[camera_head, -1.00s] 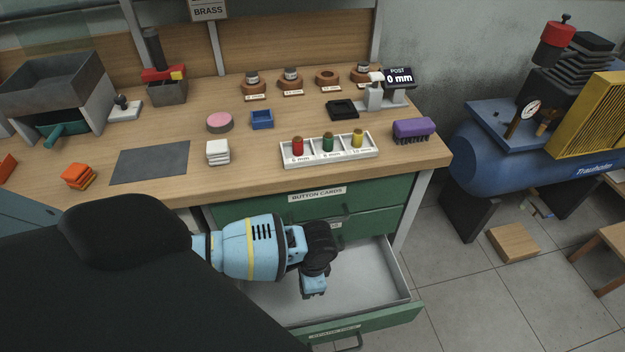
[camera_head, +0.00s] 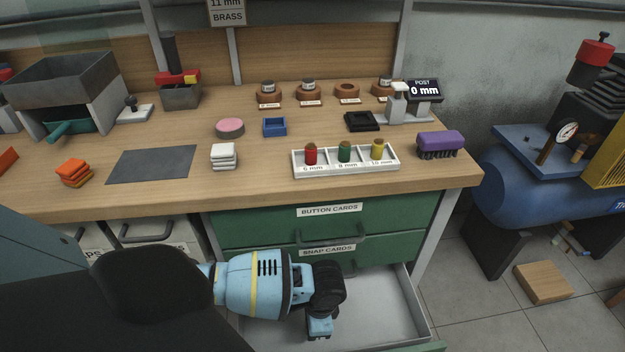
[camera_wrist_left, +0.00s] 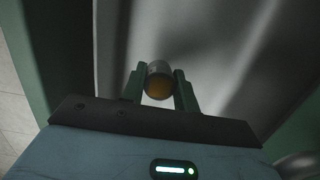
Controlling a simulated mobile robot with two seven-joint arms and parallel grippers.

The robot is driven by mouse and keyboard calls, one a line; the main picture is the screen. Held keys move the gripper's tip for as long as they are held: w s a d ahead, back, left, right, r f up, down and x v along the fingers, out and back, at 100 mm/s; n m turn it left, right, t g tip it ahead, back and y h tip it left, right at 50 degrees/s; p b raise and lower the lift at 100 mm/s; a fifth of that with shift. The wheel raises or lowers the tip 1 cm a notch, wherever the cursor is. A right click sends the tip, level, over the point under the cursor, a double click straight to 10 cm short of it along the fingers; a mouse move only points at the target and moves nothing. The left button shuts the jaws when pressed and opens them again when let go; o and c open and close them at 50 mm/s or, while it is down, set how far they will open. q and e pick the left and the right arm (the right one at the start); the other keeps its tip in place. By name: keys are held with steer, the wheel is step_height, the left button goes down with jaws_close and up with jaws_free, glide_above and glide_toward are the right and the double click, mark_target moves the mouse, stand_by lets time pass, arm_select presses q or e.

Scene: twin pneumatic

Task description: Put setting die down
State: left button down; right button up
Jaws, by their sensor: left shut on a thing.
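My left gripper (camera_head: 319,332) hangs over the open drawer (camera_head: 412,318) of the green cabinet and points down. In the left wrist view its fingers (camera_wrist_left: 159,88) are shut on a small cylinder, taken as the setting die (camera_wrist_left: 159,72), with a grey metal body and an orange-brown end. The die is hidden in the head view. The drawer's pale floor (camera_wrist_left: 220,50) lies beyond the die; I cannot tell whether the die touches it. My right gripper is not in view.
Closed green drawers labelled BUTTON CARDS (camera_head: 329,210) and SNAP CARDS (camera_head: 327,250) sit above the open drawer. On the bench are a white tray (camera_head: 345,171) with red, green and yellow pieces, a purple brush (camera_head: 440,142) and a blue box (camera_head: 274,127). The visible drawer floor looks bare.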

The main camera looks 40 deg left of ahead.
arm_select(q)
step_height(320, 180, down, 3)
steer(key=b, duration=0.2)
steer(key=shift+b, duration=0.4)
steer(key=shift+f, duration=0.15)
steer(key=c, duration=1.3)
jaws_free()
steer(key=shift+c, duration=0.2)
steer(key=shift+o, duration=1.4)
